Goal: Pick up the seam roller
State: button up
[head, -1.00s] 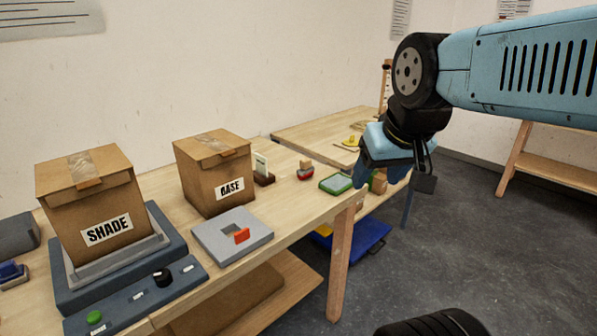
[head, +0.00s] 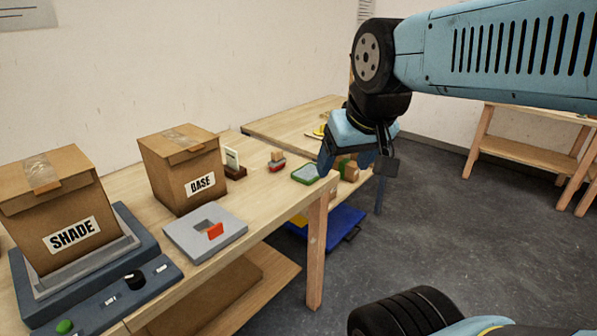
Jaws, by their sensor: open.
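I cannot pick out the seam roller for certain in the head view. A small red piece with a wooden top (head: 277,161) stands on the near bench, and a small yellow item (head: 319,131) lies on the farther bench; both are too small to name surely. My gripper (head: 352,172) points down beyond the near bench's right end, its jaws apart. I see nothing held between the jaws.
Boxes marked SHADE (head: 62,210) and BASE (head: 184,170) stand on the near bench (head: 262,208). A grey plate with a red tab (head: 205,234) lies in front. A blue platform (head: 340,226) is low beyond the bench leg. Open floor (head: 440,220) lies right.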

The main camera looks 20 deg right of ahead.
aim_at(277, 162)
jog(key=u, duration=0.35)
jog(key=i, duration=0.9)
